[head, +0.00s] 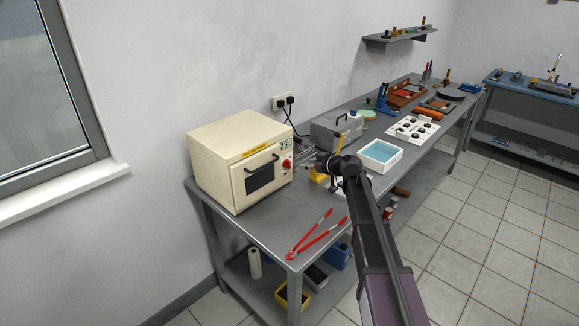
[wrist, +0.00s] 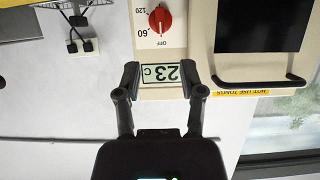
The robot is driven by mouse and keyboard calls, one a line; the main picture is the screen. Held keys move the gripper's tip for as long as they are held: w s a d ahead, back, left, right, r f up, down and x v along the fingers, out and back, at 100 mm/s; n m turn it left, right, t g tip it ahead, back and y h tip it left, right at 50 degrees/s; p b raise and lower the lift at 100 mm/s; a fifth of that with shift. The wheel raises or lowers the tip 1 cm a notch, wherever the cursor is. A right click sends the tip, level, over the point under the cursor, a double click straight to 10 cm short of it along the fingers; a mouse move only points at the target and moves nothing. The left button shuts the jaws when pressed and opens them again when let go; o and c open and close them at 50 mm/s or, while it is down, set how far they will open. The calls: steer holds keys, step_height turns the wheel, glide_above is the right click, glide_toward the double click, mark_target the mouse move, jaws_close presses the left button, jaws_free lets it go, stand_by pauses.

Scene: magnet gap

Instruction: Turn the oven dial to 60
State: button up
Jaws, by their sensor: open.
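The cream oven (head: 240,162) stands at the near left end of the bench. Its red dial (head: 287,164) is on the right of its front. The wrist view is upside down; there the dial (wrist: 160,19) shows whole, with OFF, 60 and 120 printed around it. The display (wrist: 161,73) reads 23 C. My gripper (wrist: 160,78) is open and empty; its fingertips flank the display in the wrist view, apart from the dial. In the head view my gripper (head: 311,157) is right of the oven front, partly hidden by the wrist.
Red tongs (head: 315,235) lie at the bench's near edge. A yellow stand (head: 319,174) and a tray of blue liquid (head: 380,156) are close to my arm. The oven door handle (wrist: 258,84) sticks out beside the dial panel. A grey box (head: 335,128) stands behind.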

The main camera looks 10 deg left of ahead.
mark_target(290, 163)
steer(key=b+x, duration=0.3)
steer(key=x, duration=0.7)
jaws_close()
